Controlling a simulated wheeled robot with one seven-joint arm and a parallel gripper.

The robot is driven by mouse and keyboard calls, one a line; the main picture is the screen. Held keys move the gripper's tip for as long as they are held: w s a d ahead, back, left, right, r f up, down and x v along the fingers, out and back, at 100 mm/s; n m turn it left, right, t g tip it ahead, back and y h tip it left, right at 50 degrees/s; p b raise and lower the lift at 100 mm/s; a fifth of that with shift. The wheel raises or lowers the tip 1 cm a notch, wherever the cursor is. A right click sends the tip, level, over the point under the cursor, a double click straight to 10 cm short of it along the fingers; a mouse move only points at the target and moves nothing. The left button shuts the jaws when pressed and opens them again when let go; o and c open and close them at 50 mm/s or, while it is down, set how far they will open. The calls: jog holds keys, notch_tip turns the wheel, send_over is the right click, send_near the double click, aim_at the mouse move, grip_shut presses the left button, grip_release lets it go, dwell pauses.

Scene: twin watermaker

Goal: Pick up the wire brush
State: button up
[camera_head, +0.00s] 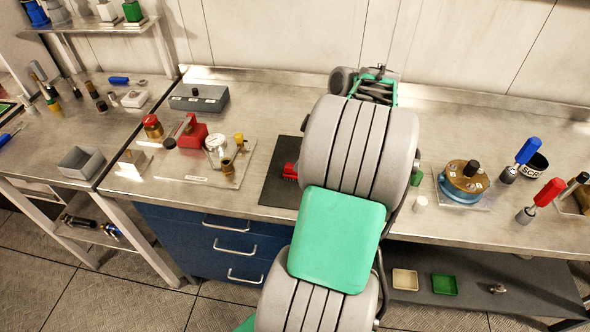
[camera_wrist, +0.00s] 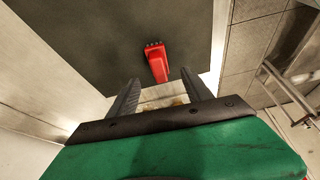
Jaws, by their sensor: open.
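A red object with a row of short dark tufts at one end, which looks like the wire brush (camera_wrist: 157,64), lies on a dark mat (camera_wrist: 110,32). In the head view the red brush (camera_head: 290,171) shows at the mat's (camera_head: 283,193) right part, partly covered by my arm. My gripper (camera_wrist: 160,78) is open in the wrist view, with its two fingers apart and nothing held. The brush's near end appears between the fingertip lines, beyond the tips. I cannot tell the height gap. My gripper is hidden behind my arm in the head view.
Left of the mat stand a tray with a red device (camera_head: 190,132) and a grey box (camera_head: 199,97). Right of my arm are a blue round fixture (camera_head: 463,180) and blue- and red-handled tools (camera_head: 541,200). The bench's front edge is close to the mat.

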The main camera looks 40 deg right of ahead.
jog(key=p+x, duration=0.1)
jog(key=x, duration=0.6)
jog(key=shift+s+d, duration=0.15)
grip_shut()
dwell(0.3)
